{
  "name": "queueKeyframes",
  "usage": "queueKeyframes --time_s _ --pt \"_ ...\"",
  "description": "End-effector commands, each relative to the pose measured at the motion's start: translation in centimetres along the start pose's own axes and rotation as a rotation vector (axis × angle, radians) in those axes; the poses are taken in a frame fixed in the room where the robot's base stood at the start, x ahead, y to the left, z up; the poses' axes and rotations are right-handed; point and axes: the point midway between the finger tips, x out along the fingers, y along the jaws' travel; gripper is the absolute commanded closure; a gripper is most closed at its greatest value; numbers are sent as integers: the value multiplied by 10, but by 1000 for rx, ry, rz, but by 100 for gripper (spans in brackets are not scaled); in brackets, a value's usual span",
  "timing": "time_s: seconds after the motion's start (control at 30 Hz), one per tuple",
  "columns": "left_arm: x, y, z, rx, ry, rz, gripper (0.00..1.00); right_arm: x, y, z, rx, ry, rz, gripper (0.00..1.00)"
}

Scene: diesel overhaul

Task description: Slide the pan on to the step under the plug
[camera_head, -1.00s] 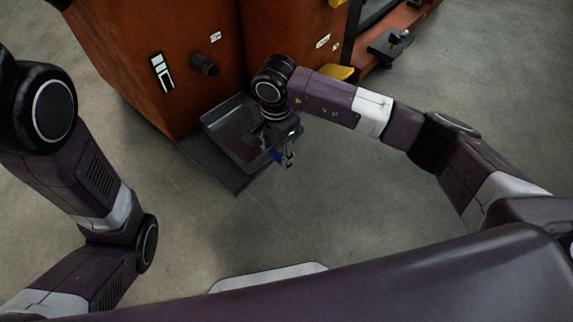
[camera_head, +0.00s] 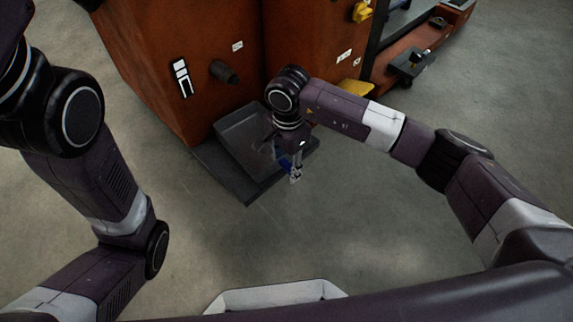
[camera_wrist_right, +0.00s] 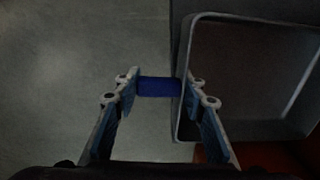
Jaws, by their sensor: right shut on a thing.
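The pan (camera_head: 240,136) is a grey, shallow rectangular tray under the black plug (camera_head: 224,72) on the orange engine side. It lies over the dark flat step (camera_head: 228,178), whose bare edge shows at the left and front. My right gripper (camera_head: 294,173) is at the pan's near right side. In the right wrist view the right gripper (camera_wrist_right: 164,88) has its fingers at the pan's blue handle (camera_wrist_right: 160,87), shut on it; the pan's rim (camera_wrist_right: 184,65) is beside the fingers. Whether the pan rests fully flat is unclear. My left arm shows, but its gripper is out of view.
The orange engine housing (camera_head: 150,70) stands behind the pan. A yellow part (camera_head: 354,90) is low behind my right arm, and a dark fixture (camera_head: 412,62) stands farther right. The grey floor (camera_head: 370,230) in front and to the right is clear.

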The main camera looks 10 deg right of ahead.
Motion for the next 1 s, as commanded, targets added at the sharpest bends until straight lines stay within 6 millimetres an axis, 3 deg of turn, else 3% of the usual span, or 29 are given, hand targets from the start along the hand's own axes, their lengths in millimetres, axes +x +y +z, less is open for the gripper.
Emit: queueKeyframes --time_s 0.3,0.33,0.5,0.83,1.0 --pt "-7 1 -2 1 -1 0 60 10 -1 0 1 0 -3 100" --pt "-6 1 -2 0 -1 0 60 9 -1 0 1 0 -3 60" --pt "-6 1 -1 1 -2 0 60 9 0 0 1 0 -2 42" --pt "-7 0 0 1 -6 -4 60 7 0 0 1 0 0 42" --pt "-6 0 -1 0 -4 -2 60 -16 -1 -1 0 2 -3 42"
